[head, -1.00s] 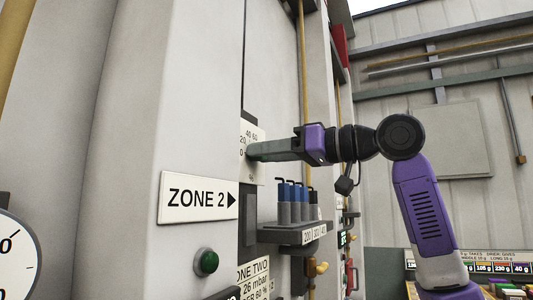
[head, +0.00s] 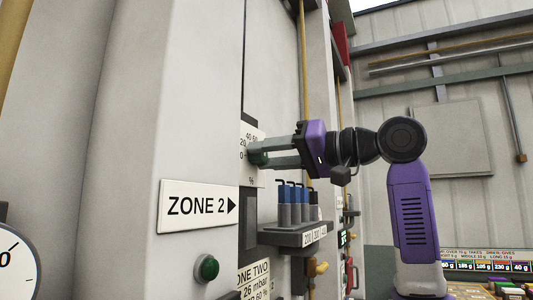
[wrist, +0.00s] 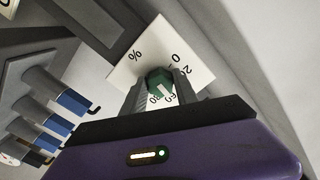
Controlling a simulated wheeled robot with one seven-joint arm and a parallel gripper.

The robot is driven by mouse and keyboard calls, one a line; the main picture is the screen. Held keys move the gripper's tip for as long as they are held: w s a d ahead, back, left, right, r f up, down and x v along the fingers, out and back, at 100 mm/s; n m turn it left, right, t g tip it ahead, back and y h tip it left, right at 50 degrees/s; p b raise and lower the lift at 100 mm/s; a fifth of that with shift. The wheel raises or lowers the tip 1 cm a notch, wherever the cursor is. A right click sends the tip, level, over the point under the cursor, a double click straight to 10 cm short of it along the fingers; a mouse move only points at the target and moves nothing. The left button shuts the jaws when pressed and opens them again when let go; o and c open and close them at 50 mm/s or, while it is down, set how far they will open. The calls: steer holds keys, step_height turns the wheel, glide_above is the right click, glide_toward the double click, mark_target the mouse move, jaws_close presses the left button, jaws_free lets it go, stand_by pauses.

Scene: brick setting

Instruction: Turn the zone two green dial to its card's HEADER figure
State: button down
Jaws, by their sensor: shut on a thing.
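The green dial (wrist: 159,80) sits on a white scale plate (wrist: 190,62) marked in %. My gripper (wrist: 158,88) is shut on the dial, with a finger on either side. A pale pointer mark on the dial faces the 60 at the lower side of the scale in the wrist view; its exact setting is hard to tell. In the head view the dial (head: 258,158) shows between the fingertips of my gripper (head: 262,157). The ZONE TWO card (head: 253,279) is below; it shows 26 mbar and a line ending in 60 %, partly cut off.
A ZONE 2 sign (head: 198,205) is left of the dial. A shelf (head: 292,237) with several blue-and-grey cylinders (head: 284,205) juts out just below my gripper. A green button (head: 206,267) is on the panel's front face. Free space lies right of the panel.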

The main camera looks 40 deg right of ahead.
steer(key=shift+m, duration=1.2)
steer(key=c, duration=0.9)
jaws_free()
steer(key=shift+c, duration=0.2)
steer(key=shift+s, duration=0.15)
steer(key=b+v, duration=0.1)
steer(key=v, duration=0.6)
steer(key=shift+s+d+b, duration=0.15)
steer(key=shift+s+b, duration=0.1)
steer(key=shift+b, duration=0.15)
